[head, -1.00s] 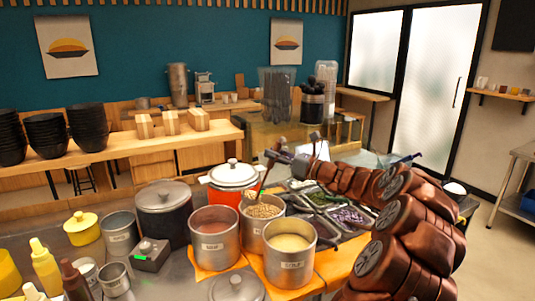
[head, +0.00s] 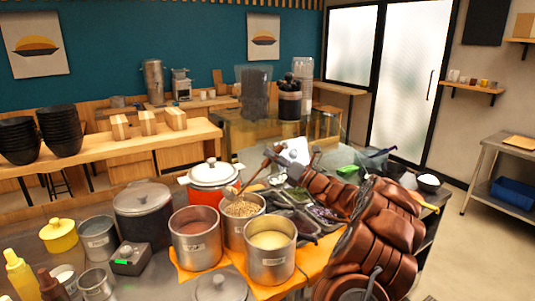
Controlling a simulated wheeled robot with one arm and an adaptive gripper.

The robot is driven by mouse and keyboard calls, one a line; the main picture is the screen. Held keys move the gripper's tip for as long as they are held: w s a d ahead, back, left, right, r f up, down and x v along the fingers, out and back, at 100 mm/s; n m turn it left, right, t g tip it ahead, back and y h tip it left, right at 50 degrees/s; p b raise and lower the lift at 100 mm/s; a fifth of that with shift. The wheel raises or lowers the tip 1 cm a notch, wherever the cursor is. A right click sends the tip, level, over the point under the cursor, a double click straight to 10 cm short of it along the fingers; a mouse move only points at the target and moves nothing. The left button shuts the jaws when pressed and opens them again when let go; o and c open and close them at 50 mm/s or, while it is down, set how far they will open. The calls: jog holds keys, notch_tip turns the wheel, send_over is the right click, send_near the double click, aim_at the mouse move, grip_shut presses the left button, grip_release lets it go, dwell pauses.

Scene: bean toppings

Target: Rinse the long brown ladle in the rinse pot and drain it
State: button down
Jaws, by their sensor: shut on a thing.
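My gripper (head: 271,154) is at the far side of the pots, shut on the long brown ladle (head: 254,176). The ladle slants down to the left from the jaws. Its light scoop (head: 231,192) is at the rim of the metal pot of beans (head: 233,233); I cannot tell whether it touches. No pot can be read as the rinse pot. A pot with reddish-brown contents (head: 197,250) stands to the left and a pot with pale yellow contents (head: 270,267) stands in front, both labelled too small to read.
A lidded red and white pot (head: 208,174) and a dark lidded pot (head: 143,228) stand behind and left. Topping trays (head: 300,223) lie right of the pots, under my arm. A loose lid (head: 219,286) lies in front. Bottles (head: 22,277) stand at the far left.

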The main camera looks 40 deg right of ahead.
jog(key=d+f+m+t+h+b, duration=0.1)
jog(key=d+f+m+t+h, duration=0.1)
jog(key=d+f+m+h, duration=0.3)
jog(key=d+f+m+t+h+b, duration=0.1)
jog(key=d+f+m+h, duration=0.3)
jog(key=f+m, duration=0.5)
jog(key=s+m+h+b, duration=0.1)
jog(key=m+h, duration=0.1)
jog(key=m, duration=0.1)
jog(key=shift+d+f+m+t+b, duration=0.3)
jog(key=shift+d+t, duration=0.1)
dwell(0.4)
dwell(0.9)
